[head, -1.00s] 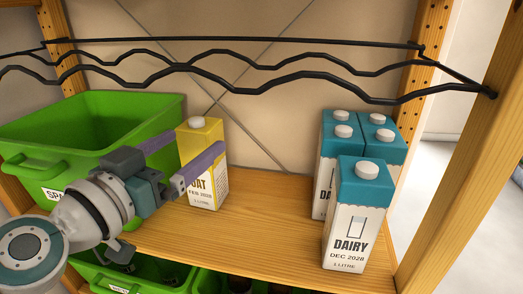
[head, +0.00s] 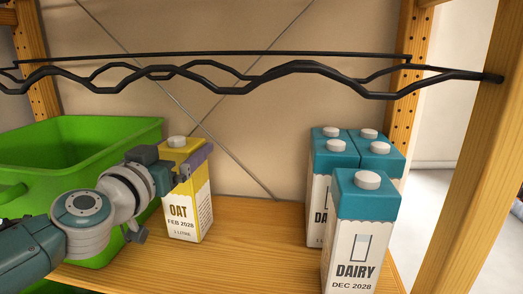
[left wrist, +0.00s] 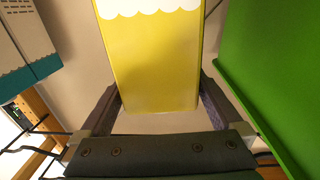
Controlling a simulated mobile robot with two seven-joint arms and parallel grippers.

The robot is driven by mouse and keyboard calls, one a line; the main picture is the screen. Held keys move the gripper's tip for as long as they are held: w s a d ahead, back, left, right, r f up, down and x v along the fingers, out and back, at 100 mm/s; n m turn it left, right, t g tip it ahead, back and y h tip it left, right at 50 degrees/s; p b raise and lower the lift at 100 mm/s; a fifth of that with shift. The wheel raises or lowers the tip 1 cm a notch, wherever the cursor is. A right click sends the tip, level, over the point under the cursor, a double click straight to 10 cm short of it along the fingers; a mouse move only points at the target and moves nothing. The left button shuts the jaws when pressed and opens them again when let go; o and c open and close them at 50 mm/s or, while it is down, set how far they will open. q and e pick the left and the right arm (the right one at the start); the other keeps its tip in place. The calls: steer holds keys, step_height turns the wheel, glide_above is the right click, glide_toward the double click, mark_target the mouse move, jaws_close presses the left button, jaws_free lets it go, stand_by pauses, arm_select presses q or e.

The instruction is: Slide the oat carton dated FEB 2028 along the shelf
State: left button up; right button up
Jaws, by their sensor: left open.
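The oat carton (head: 186,212), yellow and white with a pale cap and "FEB 2028" on its front, stands upright on the wooden shelf (head: 250,240), just right of a green bin. My left gripper (head: 182,162) is at its upper part, with one purple finger across the front near the top. The far finger is mostly hidden in the head view. In the left wrist view the yellow carton (left wrist: 155,65) lies between the two spread fingers (left wrist: 158,108), with a gap visible on the left; contact on the right is unclear. My right gripper is not in view.
The green bin (head: 110,140) stands close on the left. Several teal-topped dairy cartons stand to the right, the nearest (head: 360,235) dated DEC 2028. Bare shelf lies between oat and dairy. A wavy black wire rail (head: 290,68) crosses above.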

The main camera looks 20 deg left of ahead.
arm_select(q)
steer(key=shift+w, duration=0.1)
jaws_close()
stand_by(0.8)
steer(key=shift+s+d+p, duration=0.2)
steer(key=shift+s+p, duration=0.15)
steer(key=shift+s, duration=0.35)
steer(key=shift+s+d+p, duration=0.15)
steer(key=shift+s+p, duration=0.2)
steer(key=shift+s, duration=0.35)
steer(key=shift+s+d+p, duration=0.25)
steer(key=shift+s+p, duration=0.05)
steer(key=shift+s, duration=0.65)
steer(key=shift+s+d+p, duration=0.2)
steer(key=shift+s+p, duration=0.15)
steer(key=shift+s, duration=0.6)
steer(key=shift+s+d+p, duration=0.25)
steer(key=shift+s+p, duration=0.05)
steer(key=shift+s, duration=0.8)
jaws_free()
